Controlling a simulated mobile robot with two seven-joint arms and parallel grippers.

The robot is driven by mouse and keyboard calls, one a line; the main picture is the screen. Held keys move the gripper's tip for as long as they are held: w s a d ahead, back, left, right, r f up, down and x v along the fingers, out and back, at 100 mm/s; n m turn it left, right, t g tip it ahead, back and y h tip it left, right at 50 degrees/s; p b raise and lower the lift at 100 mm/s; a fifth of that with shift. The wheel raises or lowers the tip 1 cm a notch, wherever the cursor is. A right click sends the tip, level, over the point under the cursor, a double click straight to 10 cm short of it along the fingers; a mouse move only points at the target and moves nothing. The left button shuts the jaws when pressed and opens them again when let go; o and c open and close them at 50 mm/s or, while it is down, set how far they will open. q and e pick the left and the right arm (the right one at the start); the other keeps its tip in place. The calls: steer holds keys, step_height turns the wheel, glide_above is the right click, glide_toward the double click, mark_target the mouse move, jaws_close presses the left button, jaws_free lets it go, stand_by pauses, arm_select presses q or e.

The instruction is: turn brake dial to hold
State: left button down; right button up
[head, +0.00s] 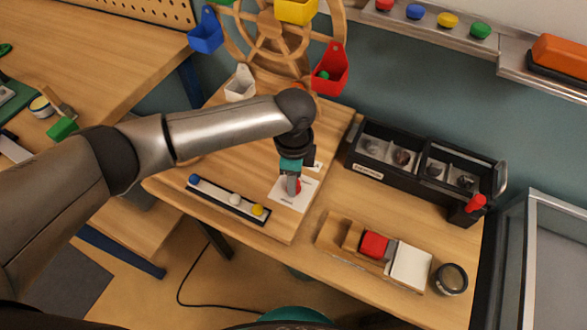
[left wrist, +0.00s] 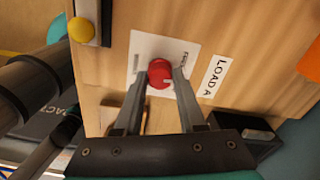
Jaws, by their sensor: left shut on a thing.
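The brake dial is a round red knob (left wrist: 160,73) on a white printed plate (left wrist: 143,46). In the head view the plate (head: 283,200) lies on the wooden board, and only a bit of the red knob shows beside my gripper. My left gripper (left wrist: 160,75) points down at the dial, with one finger on each side of the knob, shut on it. In the head view my left gripper (head: 292,186) hides most of the dial. The plate's lettering is too small to read surely. My right gripper is in neither view.
A wooden wheel with coloured buckets (head: 329,70) stands behind the arm. A black strip with coloured balls (head: 228,200) lies left of the plate. A black bin box (head: 410,188) and a wooden block holding a red piece (head: 345,238) stand to the right. A "LOAD A" label (left wrist: 213,76) lies near the dial.

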arm_select(q)
steer(key=m+p, duration=0.2)
steer(key=m, duration=0.1)
steer(key=shift+r+m, duration=0.15)
steer(key=shift+m, duration=0.15)
steer(key=shift+m+p, duration=0.5)
steer(key=shift+m, duration=0.4)
steer(key=shift+m+p, duration=0.4)
steer(key=shift+m, duration=1)
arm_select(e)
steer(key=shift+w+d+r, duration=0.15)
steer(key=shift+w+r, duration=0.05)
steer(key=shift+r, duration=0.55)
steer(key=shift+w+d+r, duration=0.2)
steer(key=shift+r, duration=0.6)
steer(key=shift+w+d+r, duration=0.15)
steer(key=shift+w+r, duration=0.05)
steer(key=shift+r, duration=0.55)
arm_select(q)
steer(key=c, duration=0.5)
jaws_free()
step_height(320, 180, up, 15)
steer(key=p, duration=0.3)
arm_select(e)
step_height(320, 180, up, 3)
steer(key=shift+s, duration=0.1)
